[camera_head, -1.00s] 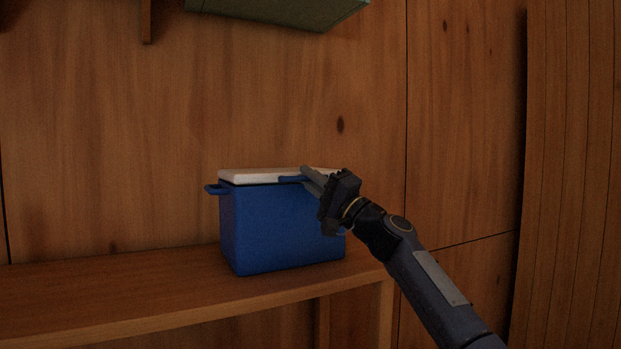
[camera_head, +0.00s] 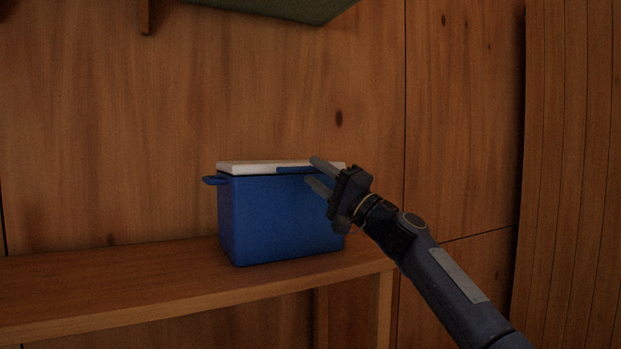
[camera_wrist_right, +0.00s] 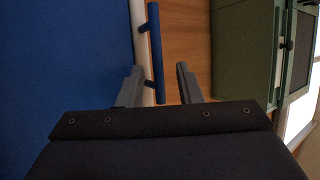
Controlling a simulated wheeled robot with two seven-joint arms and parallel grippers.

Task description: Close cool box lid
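The blue cool box (camera_head: 275,220) stands upright on a wooden bench, with its front and side handle showing in the head view. Its white lid (camera_head: 250,167) lies level on top, with no gap that I can see. A blue bar (camera_head: 292,170) runs along the lid's front edge; it also shows in the right wrist view (camera_wrist_right: 155,45). My right gripper (camera_head: 314,169) is open at the front right of the lid, its fingers (camera_wrist_right: 158,85) on either side of the bar's near end. I cannot tell whether they touch it. My left gripper is not in view.
The wooden bench (camera_head: 100,285) is bare to the left of the box. A plank wall (camera_head: 110,120) stands close behind. A green object (camera_head: 290,8) hangs above; a green cabinet-like thing (camera_wrist_right: 245,50) shows in the wrist view.

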